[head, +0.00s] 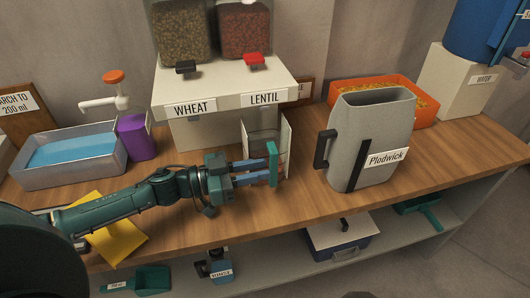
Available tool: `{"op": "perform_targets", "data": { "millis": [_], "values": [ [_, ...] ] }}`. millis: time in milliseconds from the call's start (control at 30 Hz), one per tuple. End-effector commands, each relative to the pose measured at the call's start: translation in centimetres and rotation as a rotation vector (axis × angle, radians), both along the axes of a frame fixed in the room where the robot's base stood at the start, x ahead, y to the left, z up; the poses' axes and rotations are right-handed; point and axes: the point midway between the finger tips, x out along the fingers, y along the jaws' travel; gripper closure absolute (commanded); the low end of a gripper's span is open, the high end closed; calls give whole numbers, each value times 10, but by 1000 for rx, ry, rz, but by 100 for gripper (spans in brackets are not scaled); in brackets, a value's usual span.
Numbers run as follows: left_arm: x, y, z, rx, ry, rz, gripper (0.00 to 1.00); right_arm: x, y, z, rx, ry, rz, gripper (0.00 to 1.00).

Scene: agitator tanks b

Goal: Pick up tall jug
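The tall jug (375,138) is grey, with an open top, a black handle (325,150) on its left side and a "Plodwick" label. It stands upright on the wooden counter, right of centre. My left gripper (271,164) reaches in from the left over the counter. Its tip is left of the jug's handle and apart from it. Two blue finger parts and a teal end piece show, but the gap between the fingertips is unclear. My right gripper is not in view.
Behind my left gripper is the white dispenser stand (222,95) labelled wheat and lentil, with a bay below. An orange tray (425,106) touches or nearly touches the jug's back. A grey basin (75,172) and yellow cloth (103,228) are left. The counter (290,222) is clear in front.

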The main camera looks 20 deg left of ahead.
Motion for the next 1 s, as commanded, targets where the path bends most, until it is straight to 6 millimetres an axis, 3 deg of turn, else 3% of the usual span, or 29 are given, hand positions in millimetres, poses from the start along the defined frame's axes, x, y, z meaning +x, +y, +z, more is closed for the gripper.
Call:
{"op": "perform_targets", "data": {
  "millis": [100, 300, 533, 800, 1000],
  "values": [
    [12, -19, 3, -4, -4, -1, 78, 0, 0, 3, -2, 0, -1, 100],
    [23, -34, 1, -2, -1, 0, 78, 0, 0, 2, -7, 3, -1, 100],
    [23, -35, 1, -1, -1, 0, 78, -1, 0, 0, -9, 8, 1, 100],
    [23, -35, 1, -1, -1, -1, 100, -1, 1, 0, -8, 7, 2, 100],
    [23, -35, 2, -2, -4, -1, 100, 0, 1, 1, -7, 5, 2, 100]
  ]
}}
